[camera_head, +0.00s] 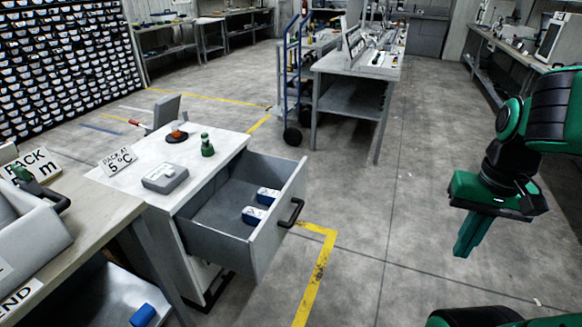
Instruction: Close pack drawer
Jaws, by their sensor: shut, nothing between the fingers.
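The pack drawer (282,239) is pulled out from the white-topped cabinet (222,150), toward the right. Two blue packs with white tops, one nearer (254,215) and one farther (268,196), lie inside it. A black bar handle (291,213) is on the drawer's front. My gripper (466,246) is green, points down and is shut and empty. In the picture it is well to the right of the handle, apart from the drawer, over bare floor.
On the cabinet top are a grey box (165,178), a green object (207,146) and a "PACK AT 5°C" sign (118,161). A workbench (100,225) adjoins at left. A blue hand truck (293,85) and a table (357,68) stand behind. The floor between drawer and gripper is clear.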

